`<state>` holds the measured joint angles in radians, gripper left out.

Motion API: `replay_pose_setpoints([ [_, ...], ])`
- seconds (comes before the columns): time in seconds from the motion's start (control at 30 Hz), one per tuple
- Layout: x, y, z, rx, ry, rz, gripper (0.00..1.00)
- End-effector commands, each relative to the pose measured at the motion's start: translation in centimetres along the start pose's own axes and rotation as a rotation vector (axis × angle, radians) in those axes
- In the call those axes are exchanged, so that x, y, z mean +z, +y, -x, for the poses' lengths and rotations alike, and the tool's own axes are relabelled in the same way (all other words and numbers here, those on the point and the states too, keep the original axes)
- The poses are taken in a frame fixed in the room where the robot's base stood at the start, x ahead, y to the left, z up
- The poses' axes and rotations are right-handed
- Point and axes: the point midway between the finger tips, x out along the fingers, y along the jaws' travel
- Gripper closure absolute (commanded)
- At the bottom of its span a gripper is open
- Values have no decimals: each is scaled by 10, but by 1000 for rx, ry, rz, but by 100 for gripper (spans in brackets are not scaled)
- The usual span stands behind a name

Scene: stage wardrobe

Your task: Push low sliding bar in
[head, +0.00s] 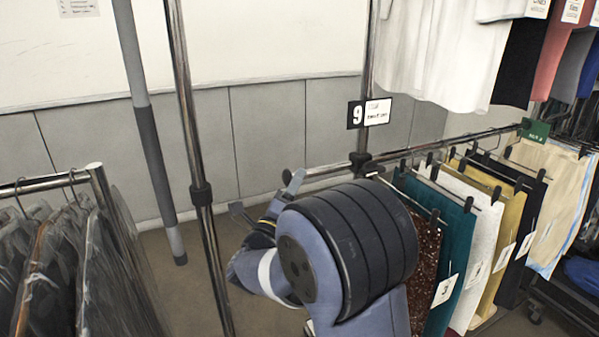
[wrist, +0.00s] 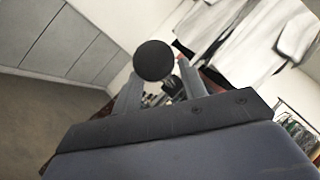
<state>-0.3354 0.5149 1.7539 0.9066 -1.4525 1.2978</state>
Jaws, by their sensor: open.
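The low sliding bar (head: 325,170) is a chrome tube that sticks out to the left of the rack post (head: 362,90) in the head view. In the wrist view its round black end cap (wrist: 153,60) faces the camera, just beyond and between the fingertips. My gripper (head: 267,190) is at the bar's left end, with its fingers spread and nothing held. It also shows in the wrist view (wrist: 160,70). I cannot tell whether a finger touches the cap. The bar's tip is partly hidden behind a finger in the head view.
Trousers and skirts (head: 487,210) hang on the low rail to the right, partly behind my arm. White shirts (head: 440,45) hang above. A number 9 sign (head: 369,113) is on the post. Another chrome post (head: 190,120) stands left of my gripper. Dark garments (head: 65,260) hang at left.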

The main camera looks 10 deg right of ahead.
Motion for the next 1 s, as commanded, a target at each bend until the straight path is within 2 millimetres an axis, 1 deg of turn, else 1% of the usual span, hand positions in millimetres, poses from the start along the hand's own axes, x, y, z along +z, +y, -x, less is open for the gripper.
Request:
replay_pose_setpoints([
  [0.03, 0, -2, -9, -1, 3, 1, 59],
  [0.1, 0, -1, -18, -1, 2, 1, 59],
  [0.2, 0, 0, -25, 0, 0, 1, 59],
  [0.33, 0, 0, -29, 1, 0, 1, 59],
  [0.57, 0, 0, -29, 1, 0, 1, 60],
  [1.0, 0, 0, -28, 1, -1, 1, 96],
])
